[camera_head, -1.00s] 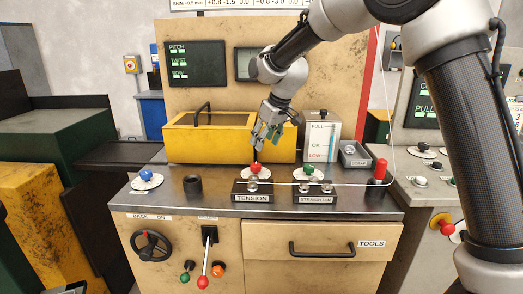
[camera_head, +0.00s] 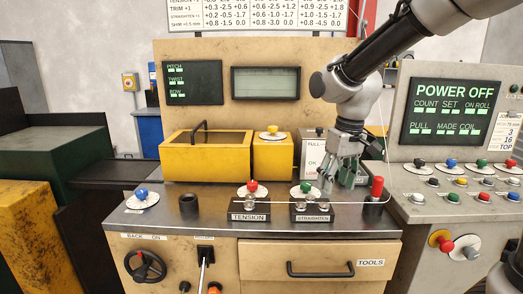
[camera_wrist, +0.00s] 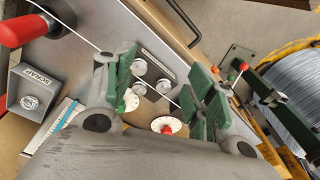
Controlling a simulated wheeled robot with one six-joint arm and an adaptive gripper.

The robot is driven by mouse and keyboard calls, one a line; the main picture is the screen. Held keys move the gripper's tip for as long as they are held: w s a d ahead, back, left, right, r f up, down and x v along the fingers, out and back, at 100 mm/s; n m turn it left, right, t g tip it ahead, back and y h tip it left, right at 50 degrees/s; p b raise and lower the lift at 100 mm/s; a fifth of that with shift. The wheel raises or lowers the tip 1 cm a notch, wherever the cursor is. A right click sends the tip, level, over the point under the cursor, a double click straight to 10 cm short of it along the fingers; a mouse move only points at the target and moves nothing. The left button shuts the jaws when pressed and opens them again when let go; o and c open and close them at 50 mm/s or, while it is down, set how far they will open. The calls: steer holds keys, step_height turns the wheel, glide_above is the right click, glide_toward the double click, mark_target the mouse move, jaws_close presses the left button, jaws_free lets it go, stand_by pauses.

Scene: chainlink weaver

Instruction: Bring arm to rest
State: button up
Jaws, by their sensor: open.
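The wrist view shows the gripper (camera_wrist: 163,98) with nothing held between the pads. Below it are the STRAIGHTEN block (camera_head: 312,217) with a green knob (camera_head: 306,188) and the TENSION block (camera_head: 249,217) with a red knob (camera_head: 252,187). My arm reaches in from the upper right.
A red-handled post (camera_head: 376,188) stands right of the blocks, with a thin wire (camera_wrist: 85,35) running past it. The scrap bin (camera_wrist: 32,92) shows in the wrist view. A yellow box (camera_head: 206,158) stands behind. The control console (camera_head: 455,205) is at right; its screen (camera_head: 450,112) reads POWER OFF.

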steer(key=s+d+r+m+t, duration=0.1)
steer(key=s+d+r+m, duration=0.1)
steer(key=s+d, duration=0.6)
steer(key=s+d+r+m+t, duration=0.2)
steer(key=s+d+r+m, duration=0.1)
steer(key=s+d, duration=0.6)
steer(key=shift+s+r+t+h, duration=0.2)
steer(key=shift+s+t+h, duration=0.15)
steer(key=shift+s, duration=0.75)
steer(key=shift+d, duration=0.1)
